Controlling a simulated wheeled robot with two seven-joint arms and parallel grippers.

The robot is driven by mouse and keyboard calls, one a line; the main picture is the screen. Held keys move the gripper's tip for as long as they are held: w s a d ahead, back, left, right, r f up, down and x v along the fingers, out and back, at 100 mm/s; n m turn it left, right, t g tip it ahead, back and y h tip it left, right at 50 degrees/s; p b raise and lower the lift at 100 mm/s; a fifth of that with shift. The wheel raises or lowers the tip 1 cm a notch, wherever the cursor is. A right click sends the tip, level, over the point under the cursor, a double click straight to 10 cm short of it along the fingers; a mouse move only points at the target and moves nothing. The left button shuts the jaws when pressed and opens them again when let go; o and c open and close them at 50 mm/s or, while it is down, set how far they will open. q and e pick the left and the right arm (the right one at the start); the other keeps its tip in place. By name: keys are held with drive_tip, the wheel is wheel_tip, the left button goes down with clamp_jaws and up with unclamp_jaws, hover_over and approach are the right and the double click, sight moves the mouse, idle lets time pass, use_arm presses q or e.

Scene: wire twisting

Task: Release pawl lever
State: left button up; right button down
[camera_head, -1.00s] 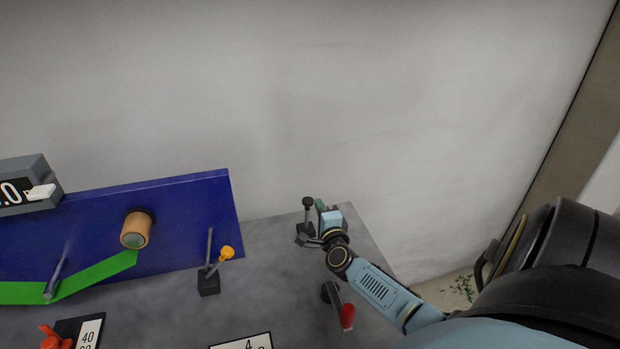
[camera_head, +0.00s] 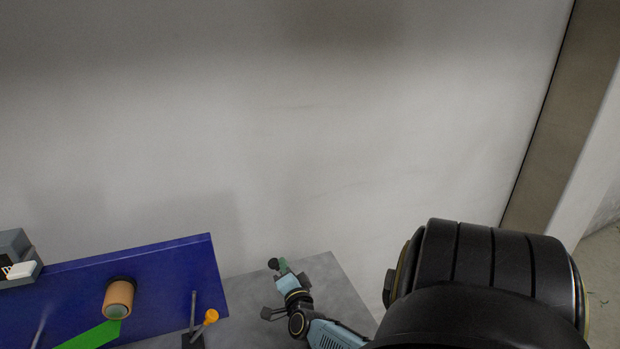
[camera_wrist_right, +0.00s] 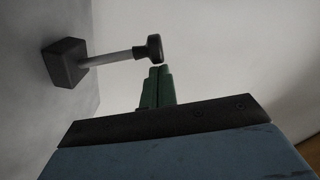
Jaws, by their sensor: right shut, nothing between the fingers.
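A lever with a round black knob (camera_head: 273,263) stands on a dark block base (camera_head: 270,313) near the table's back right. In the right wrist view its knob (camera_wrist_right: 154,47) ends a pale rod that comes out of a dark block (camera_wrist_right: 65,62) at the left. My right gripper (camera_head: 283,267) is beside the knob, on its right. Its green fingers (camera_wrist_right: 160,72) are shut together and empty, with the tips just below the knob. Whether they touch it I cannot tell. Another lever, with a yellow-orange knob (camera_head: 211,316), stands further left. My left gripper is out of view.
A blue panel (camera_head: 180,262) with a tan roller (camera_head: 118,299) and green strip (camera_head: 92,338) fills the left. A grey box (camera_head: 14,245) sits at its left end. A plain wall (camera_head: 300,120) stands behind the grey table (camera_head: 340,290).

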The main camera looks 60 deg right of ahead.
idle(0.3)
wheel_tip(320, 180, up, 10)
drive_tip(key=p, duration=0.4)
idle(0.6)
